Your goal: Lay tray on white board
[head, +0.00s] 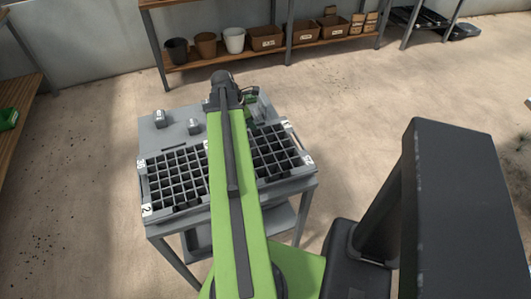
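A dark, many-celled seed tray (172,176) lies on the grey table. Cells also show on the right of my arm, and I cannot tell whether this is one tray or two. Small white number tags sit at its corners. My green arm crosses over the middle and hides part of the cells. My gripper (250,106) is beyond the arm's far end, above the table's back right part. It is small and partly hidden, and its fingers cannot be made out. I see no board that is clearly white.
Two small grey blocks (160,119) (194,127) stand on the grey table (183,133) behind the cells. A wooden shelf (190,60) with pots and boxes stands at the back. A wooden bench (25,80) is at the left. Open floor surrounds the table.

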